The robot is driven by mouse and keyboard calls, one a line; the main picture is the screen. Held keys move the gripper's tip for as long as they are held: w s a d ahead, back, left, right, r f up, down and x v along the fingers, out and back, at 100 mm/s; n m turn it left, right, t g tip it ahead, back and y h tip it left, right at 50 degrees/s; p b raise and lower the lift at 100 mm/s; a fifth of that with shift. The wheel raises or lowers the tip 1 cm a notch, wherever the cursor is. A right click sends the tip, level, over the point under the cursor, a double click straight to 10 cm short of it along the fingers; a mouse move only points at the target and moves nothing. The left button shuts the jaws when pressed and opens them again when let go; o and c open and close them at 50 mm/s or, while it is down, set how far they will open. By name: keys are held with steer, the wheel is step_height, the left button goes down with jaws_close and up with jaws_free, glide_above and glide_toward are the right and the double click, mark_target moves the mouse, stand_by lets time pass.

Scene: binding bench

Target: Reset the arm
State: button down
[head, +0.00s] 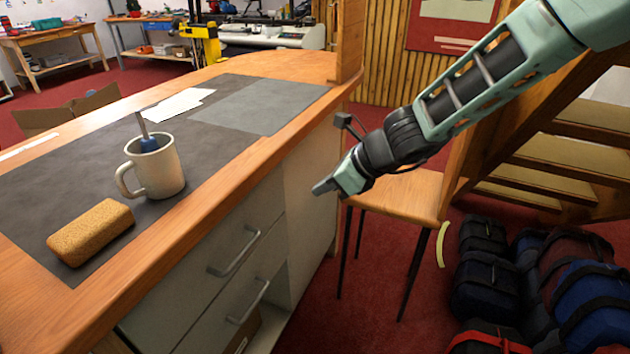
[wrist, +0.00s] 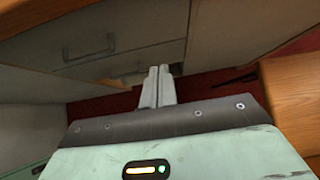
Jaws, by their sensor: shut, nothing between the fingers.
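My gripper (head: 325,187) hangs in the air beside the bench, to the right of its drawers and in front of the wooden chair (head: 405,193). Its fingers are together and hold nothing. In the wrist view my gripper (wrist: 157,75) points toward the lower drawer fronts and the red floor, with its fingers side by side. My arm comes in from the upper right of the head view. Nothing touches the fingers in either view.
On the bench's dark mat (head: 200,190) stand a white mug (head: 160,170) with a blue-handled tool (head: 147,140) in it and a tan sponge-like block (head: 90,230). Drawer handles (head: 235,253) jut out from the bench. Several bags (head: 490,265) lie on the floor at the right.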

steer(key=s+d+r+n+g+h+p, duration=0.1)
steer(key=s+d+r+n+g+p, duration=0.1)
steer(key=s+r+n, duration=0.5)
steer(key=s+d+r+n+g+h+p, duration=0.1)
steer(key=s+d+r+n+p, duration=0.1)
steer(key=s+n, duration=0.8)
steer(key=s+d+r+n+h+p, duration=0.2)
steer(key=s+d+n+h, duration=0.3)
steer(key=s+d+n, duration=0.7)
steer(key=shift+s+d+r+n+h, duration=0.3)
steer(key=shift+d+h, duration=0.1)
steer(key=shift+d, duration=0.2)
